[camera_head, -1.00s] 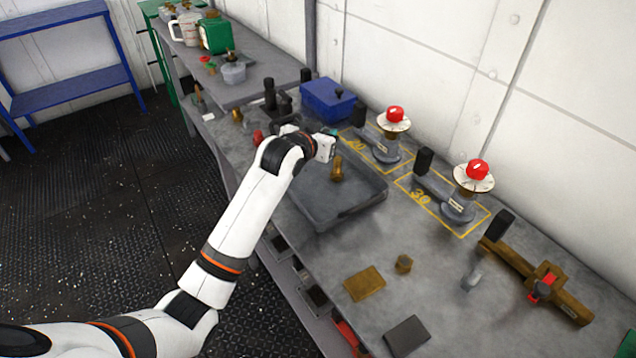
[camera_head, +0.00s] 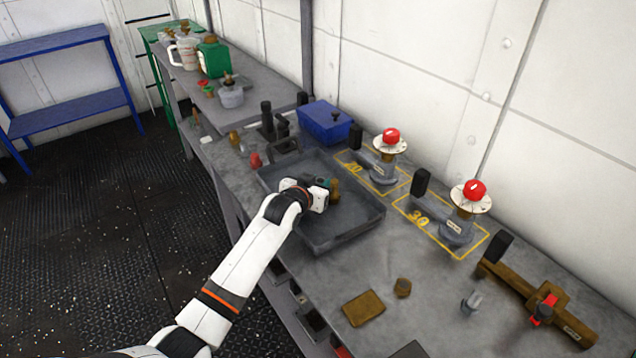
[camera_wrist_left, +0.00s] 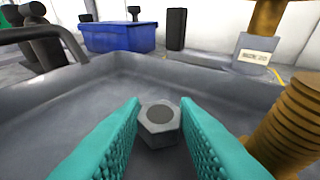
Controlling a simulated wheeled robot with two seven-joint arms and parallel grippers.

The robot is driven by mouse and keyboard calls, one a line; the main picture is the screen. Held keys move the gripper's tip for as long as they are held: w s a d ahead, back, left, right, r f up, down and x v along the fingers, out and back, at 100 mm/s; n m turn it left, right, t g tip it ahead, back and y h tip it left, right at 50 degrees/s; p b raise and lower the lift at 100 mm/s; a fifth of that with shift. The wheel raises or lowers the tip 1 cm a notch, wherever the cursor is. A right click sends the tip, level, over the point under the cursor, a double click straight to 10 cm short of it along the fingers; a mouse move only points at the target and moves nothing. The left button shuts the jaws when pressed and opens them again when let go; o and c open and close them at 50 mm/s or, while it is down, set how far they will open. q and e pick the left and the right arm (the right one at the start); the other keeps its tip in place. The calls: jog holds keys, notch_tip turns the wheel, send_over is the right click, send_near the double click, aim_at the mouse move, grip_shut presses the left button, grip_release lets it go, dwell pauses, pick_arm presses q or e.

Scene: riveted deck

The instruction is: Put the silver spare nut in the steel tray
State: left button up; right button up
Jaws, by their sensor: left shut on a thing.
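The silver spare nut (camera_wrist_left: 158,122) is a grey hexagonal nut with a dark round centre, seen in the left wrist view between my teal fingertips. My left gripper (camera_head: 328,188) is shut on it, inside the outline of the steel tray (camera_head: 345,238). The tray's floor and walls (camera_wrist_left: 80,95) surround the nut in the wrist view; I cannot tell whether the nut touches the floor. In the head view the nut is hidden by the gripper. My right gripper is not in view.
A threaded brass fitting (camera_wrist_left: 292,125) stands in the tray close to the right finger. A blue box (camera_head: 325,122) stands behind the tray. Red-knobbed fixtures (camera_head: 460,215) stand to the right.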

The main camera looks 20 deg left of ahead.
pick_arm(q)
jog(key=shift+f, duration=0.15)
jog(key=o, duration=0.7)
jog(key=shift+r, duration=0.25)
jog(key=shift+s, duration=0.3)
jog(key=v, duration=1.1)
jog(key=shift+s+r, duration=0.1)
jog(key=shift+s, duration=0.1)
